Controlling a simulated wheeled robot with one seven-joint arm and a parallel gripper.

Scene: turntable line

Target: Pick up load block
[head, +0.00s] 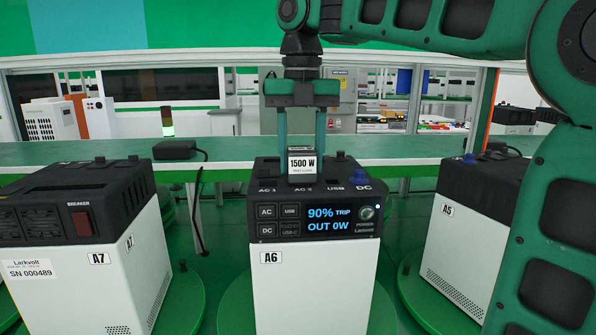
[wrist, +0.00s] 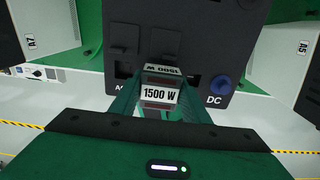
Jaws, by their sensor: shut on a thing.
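The load block (head: 302,164) is a small block with a white "1500 W" label, at the top of power station A6 (head: 312,285) in the head view. My gripper (head: 302,150) points straight down over A6, its two green fingers closed on the sides of the block. In the wrist view the block (wrist: 160,92) sits between the fingertips (wrist: 158,100), above the dark top of A6 near the AC sockets. I cannot tell whether its underside touches A6. A6's screen reads "90% TRIP" and "OUT 0W".
Station A7 (head: 80,255) stands at the left and A5 (head: 465,250) at the right, both on green round bases. A green bench (head: 400,149) runs behind, with a black box (head: 175,150) and a green-lit signal light (head: 167,122). A blue DC knob (wrist: 221,85) is beside the block.

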